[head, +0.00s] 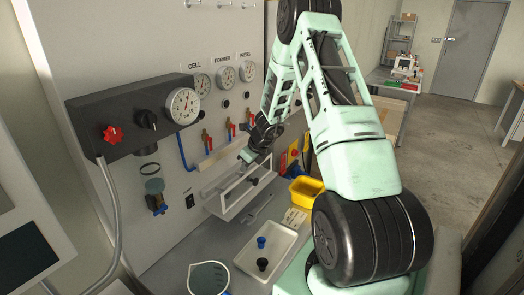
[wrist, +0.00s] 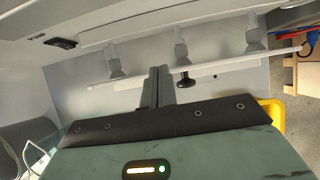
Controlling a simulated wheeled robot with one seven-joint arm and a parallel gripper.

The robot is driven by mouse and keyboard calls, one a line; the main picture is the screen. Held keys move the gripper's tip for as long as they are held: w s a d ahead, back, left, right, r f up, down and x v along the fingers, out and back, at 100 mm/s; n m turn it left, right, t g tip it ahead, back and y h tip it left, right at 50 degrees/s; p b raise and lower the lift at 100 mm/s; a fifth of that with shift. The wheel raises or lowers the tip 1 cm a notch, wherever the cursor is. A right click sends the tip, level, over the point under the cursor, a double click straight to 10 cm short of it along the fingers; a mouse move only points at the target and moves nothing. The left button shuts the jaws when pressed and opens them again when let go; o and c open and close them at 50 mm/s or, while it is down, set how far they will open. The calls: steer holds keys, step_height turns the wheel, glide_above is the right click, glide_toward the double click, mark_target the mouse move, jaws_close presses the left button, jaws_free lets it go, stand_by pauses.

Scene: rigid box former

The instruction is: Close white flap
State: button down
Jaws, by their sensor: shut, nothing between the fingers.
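The white flap (head: 226,188) is a thin white-edged frame on the front of the grey panel, left of my arm in the head view. It stands out from the panel above a shallow ledge, and a black knob (head: 253,181) shows by it. My gripper (head: 246,156) is at the panel, by the flap's upper edge. In the wrist view my gripper (wrist: 158,76) is shut with nothing in it. A long white bar (wrist: 220,66), apparently the flap's edge, crosses behind the fingers. I cannot tell whether they touch it.
A white tray (head: 247,262) with a blue-topped and a black stopper lies on the bench below. A yellow bin (head: 304,191) stands to its right and a glass beaker (head: 208,278) in front. Gauges and red-handled valves (head: 207,141) line the panel above. A black box (head: 132,122) juts out at left.

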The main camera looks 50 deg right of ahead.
steer(key=s+f+v, duration=0.1)
steer(key=v, duration=1.4)
steer(key=shift+s+d+r, duration=0.2)
steer(key=shift+s+r, duration=0.05)
steer(key=shift+s, duration=0.3)
